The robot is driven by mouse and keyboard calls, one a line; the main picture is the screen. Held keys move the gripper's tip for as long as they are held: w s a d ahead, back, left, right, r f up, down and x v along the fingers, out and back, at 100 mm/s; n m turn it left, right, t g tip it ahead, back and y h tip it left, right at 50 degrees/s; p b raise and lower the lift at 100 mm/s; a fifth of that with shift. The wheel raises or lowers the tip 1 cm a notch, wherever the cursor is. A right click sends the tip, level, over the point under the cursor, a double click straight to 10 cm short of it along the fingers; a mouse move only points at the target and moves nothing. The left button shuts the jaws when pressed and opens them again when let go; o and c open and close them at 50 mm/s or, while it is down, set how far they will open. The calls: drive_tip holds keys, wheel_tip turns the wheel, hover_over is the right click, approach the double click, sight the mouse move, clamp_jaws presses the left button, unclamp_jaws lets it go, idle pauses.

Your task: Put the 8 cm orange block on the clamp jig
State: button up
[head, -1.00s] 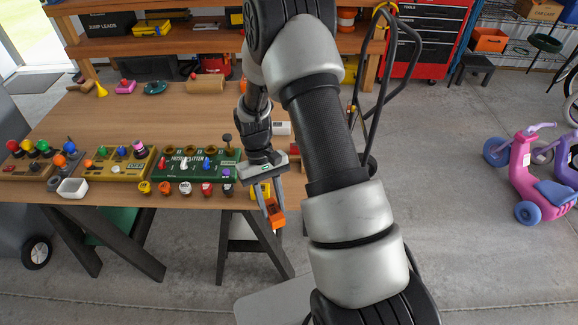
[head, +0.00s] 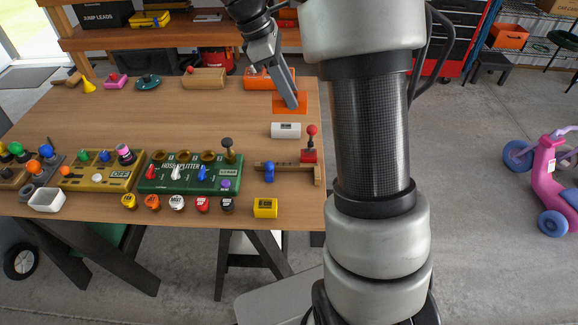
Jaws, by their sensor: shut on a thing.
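My gripper (head: 289,98) is over the back right of the workbench, pointing down, its fingers seen nearly edge-on. It is shut on the orange block (head: 297,107), which shows at the fingertips. I cannot tell whether the block touches the bench top. I see no block on the jig.
A yellow block (head: 265,208) stands at the front edge below the jig. The green hose-splitter panel (head: 190,173) is left of the jig, with several coloured knobs in front. The bench's middle is clear.

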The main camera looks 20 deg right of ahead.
wheel_tip(320, 180, down, 24)
drive_tip(key=b, duration=0.3)
drive_tip(key=shift+r, duration=0.15)
drive_tip(key=shift+f+b, duration=0.3)
drive_tip(key=shift+f, duration=0.3)
drive_tip(key=o, duration=1.1)
drive_tip(key=shift+o, duration=0.2)
drive_tip(key=shift+w, duration=0.1)
